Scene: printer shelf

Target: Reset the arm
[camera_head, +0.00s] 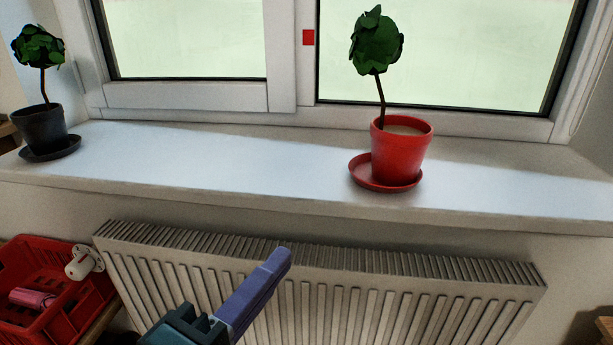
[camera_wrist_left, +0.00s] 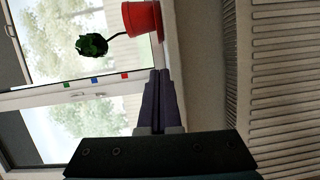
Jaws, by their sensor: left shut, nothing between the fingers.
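My left gripper (camera_head: 283,256) is in the lower middle of the head view, in front of the radiator and below the window sill. Its purple fingers are together with nothing between them. In the left wrist view the shut fingers (camera_wrist_left: 160,74) point toward the sill edge, and that picture is turned on its side. My right gripper is in neither view.
A plant in a red pot (camera_head: 398,155) stands on a red saucer on the white sill (camera_head: 230,165). A plant in a dark pot (camera_head: 40,128) stands at the left. Below are a ribbed radiator (camera_head: 400,295) and a red crate (camera_head: 85,305) with items in it.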

